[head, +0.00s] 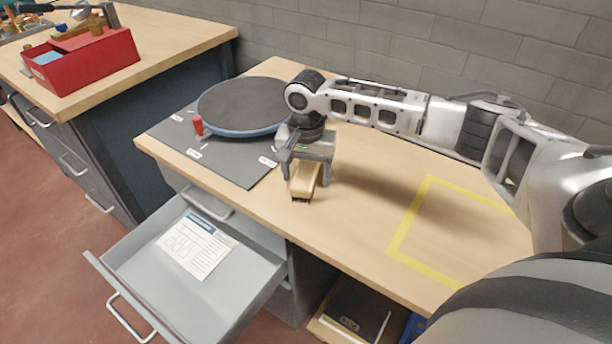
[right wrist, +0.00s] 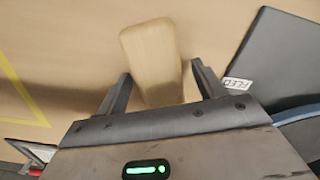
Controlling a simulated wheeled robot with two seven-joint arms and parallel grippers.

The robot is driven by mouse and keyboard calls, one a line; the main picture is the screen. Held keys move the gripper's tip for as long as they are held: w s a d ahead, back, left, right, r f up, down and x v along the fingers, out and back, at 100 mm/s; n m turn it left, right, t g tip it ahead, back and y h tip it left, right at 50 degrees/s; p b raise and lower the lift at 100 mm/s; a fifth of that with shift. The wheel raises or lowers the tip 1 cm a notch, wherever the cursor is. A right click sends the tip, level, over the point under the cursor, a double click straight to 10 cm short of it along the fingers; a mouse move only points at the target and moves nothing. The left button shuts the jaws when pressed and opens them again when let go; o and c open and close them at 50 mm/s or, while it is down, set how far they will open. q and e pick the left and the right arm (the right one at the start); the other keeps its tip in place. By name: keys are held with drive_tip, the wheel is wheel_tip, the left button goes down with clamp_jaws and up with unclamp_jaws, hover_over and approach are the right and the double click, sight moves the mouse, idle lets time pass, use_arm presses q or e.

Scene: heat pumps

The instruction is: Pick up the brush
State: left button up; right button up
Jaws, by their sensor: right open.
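The brush (head: 304,180) has a pale wooden body and dark bristles at its near end, close to the front edge of the wooden bench. My right gripper (head: 303,170) is over it, pointing down, with its jaws open. In the right wrist view the brush's wooden part (right wrist: 152,58) lies between the two open fingers (right wrist: 160,88), with a gap on each side. The gripper hides part of the brush in the head view. My left gripper is not in view.
A round dark turntable (head: 243,103) sits on a grey mat (head: 238,172) with a red knob. Yellow tape (head: 408,227) marks a clear area at right. An open drawer (head: 137,264) below holds a paper sheet. A red toolbox (head: 85,62) stands on the other bench.

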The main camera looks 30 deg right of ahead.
drive_tip(key=shift+f, duration=0.2)
drive_tip(key=c, duration=1.1)
